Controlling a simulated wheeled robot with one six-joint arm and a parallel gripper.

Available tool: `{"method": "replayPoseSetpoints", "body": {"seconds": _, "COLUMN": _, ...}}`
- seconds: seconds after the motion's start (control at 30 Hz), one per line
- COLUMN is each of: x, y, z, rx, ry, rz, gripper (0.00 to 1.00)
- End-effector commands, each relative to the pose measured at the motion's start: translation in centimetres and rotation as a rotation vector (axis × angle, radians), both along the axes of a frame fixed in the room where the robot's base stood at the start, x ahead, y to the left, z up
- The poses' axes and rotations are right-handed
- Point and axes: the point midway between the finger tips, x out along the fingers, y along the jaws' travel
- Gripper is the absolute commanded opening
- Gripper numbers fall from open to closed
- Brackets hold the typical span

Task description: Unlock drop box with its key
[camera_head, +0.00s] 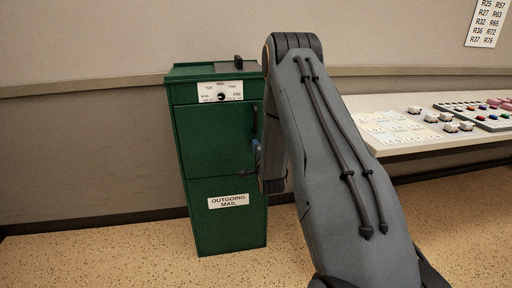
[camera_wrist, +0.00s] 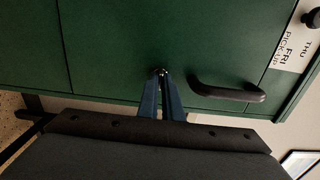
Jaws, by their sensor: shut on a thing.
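The green drop box (camera_head: 205,222), labelled OUTGOING MAIL, stands against the wall in the head view, its door closed. In the wrist view its green front (camera_wrist: 130,35) fills the upper part. My gripper (camera_wrist: 163,78) has its blue fingers close together, tips at the box front beside the black handle (camera_wrist: 226,92). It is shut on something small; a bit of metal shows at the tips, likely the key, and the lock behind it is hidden. In the head view my gripper (camera_head: 257,147) is mostly behind my arm, at the box's right edge.
A dial plate (camera_head: 220,92) with day names is on the box's upper front. A pale desk (camera_head: 375,137) at the right carries button panels and several small white items. The speckled floor left of the box is clear.

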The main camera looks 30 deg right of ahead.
Motion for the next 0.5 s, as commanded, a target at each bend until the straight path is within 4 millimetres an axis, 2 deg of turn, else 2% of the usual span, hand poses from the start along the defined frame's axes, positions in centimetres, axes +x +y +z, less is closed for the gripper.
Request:
{"method": "replayPoseSetpoints", "body": {"seconds": 0.33, "x": 0.01, "y": 0.08, "z": -0.04, "rx": 0.002, "ry": 0.000, "rz": 0.002, "gripper": 0.00}}
{"method": "replayPoseSetpoints", "body": {"seconds": 0.37, "x": 0.01, "y": 0.08, "z": -0.04, "rx": 0.002, "ry": 0.000, "rz": 0.002, "gripper": 0.11}}
{"method": "replayPoseSetpoints", "body": {"seconds": 0.43, "x": 0.01, "y": 0.08, "z": -0.04, "rx": 0.002, "ry": 0.000, "rz": 0.001, "gripper": 0.22}}
{"method": "replayPoseSetpoints", "body": {"seconds": 0.5, "x": 0.01, "y": 0.06, "z": -0.04, "rx": 0.002, "ry": 0.000, "rz": 0.001, "gripper": 0.24}}
